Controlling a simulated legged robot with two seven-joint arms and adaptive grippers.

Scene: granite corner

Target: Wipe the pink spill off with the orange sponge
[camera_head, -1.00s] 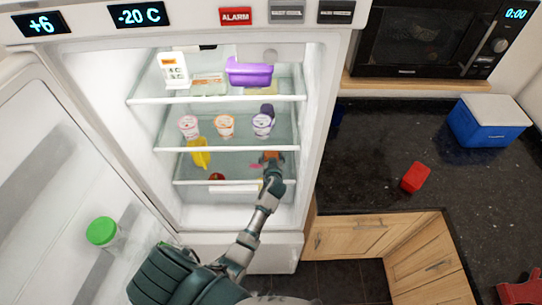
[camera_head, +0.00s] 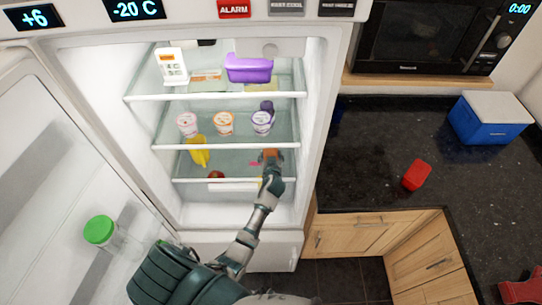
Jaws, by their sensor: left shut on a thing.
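The orange sponge (camera_head: 270,155) is in my left gripper (camera_head: 270,168), which is shut on it. They are inside the open fridge, at the right part of the shelf below the yogurt cups. The pink spill (camera_head: 254,163) shows as a small pink patch on that shelf, just left of the sponge. The gripper and sponge hide part of the shelf, and I cannot tell whether the sponge touches the spill. My right gripper is not in view.
Yellow bananas (camera_head: 198,152) lie left on the same shelf. Several yogurt cups (camera_head: 223,124) stand above, below a purple container (camera_head: 248,69). The open fridge door (camera_head: 60,190) is at left, with a green-lidded jar (camera_head: 99,229). A red container (camera_head: 417,175) stands on the counter.

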